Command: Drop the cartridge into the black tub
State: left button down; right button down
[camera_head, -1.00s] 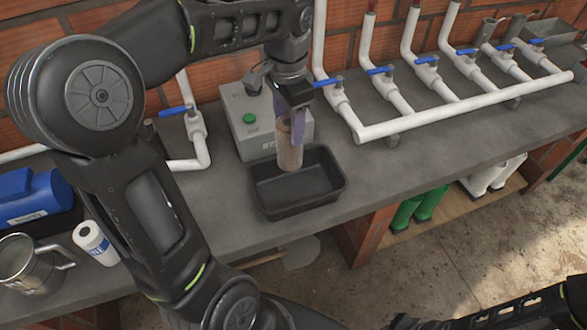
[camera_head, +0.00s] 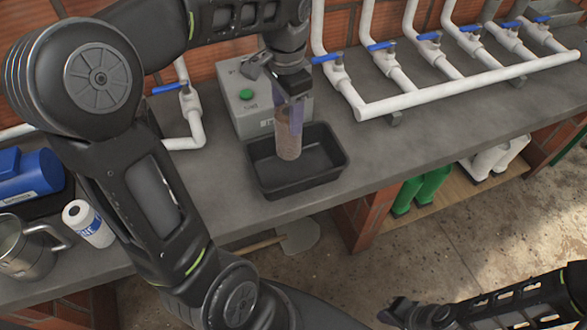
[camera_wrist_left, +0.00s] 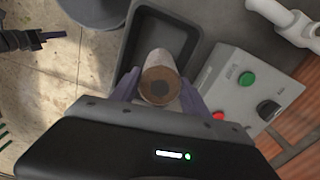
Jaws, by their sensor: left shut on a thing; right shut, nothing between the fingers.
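The cartridge (camera_head: 288,138) is a brownish cylinder held upright. My left gripper (camera_head: 289,112) is shut on it, with purple fingers on either side. In the left wrist view the cartridge (camera_wrist_left: 160,78) sits between the left gripper's fingers (camera_wrist_left: 158,88), its round brown end towards the camera. The black tub (camera_head: 322,180) stands on the grey counter; it also shows in the left wrist view (camera_wrist_left: 188,22). The cartridge's lower end appears over the tub's left part; its exact height above the floor of the tub is unclear. My right gripper (camera_head: 392,312) is low at the bottom, shut and empty.
A grey control box (camera_head: 245,100) with a green button stands right behind the tub. White pipes with blue valves (camera_head: 385,85) run along the wall. Counter right of the tub is clear.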

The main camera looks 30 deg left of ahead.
pick_arm(q)
jog(key=shift+f, duration=0.45)
jog(key=shift+c, duration=2.3)
grip_release()
notch_tip(320, 180, up, 8)
jog(key=shift+f+p, duration=0.1)
jog(key=shift+p, duration=0.4)
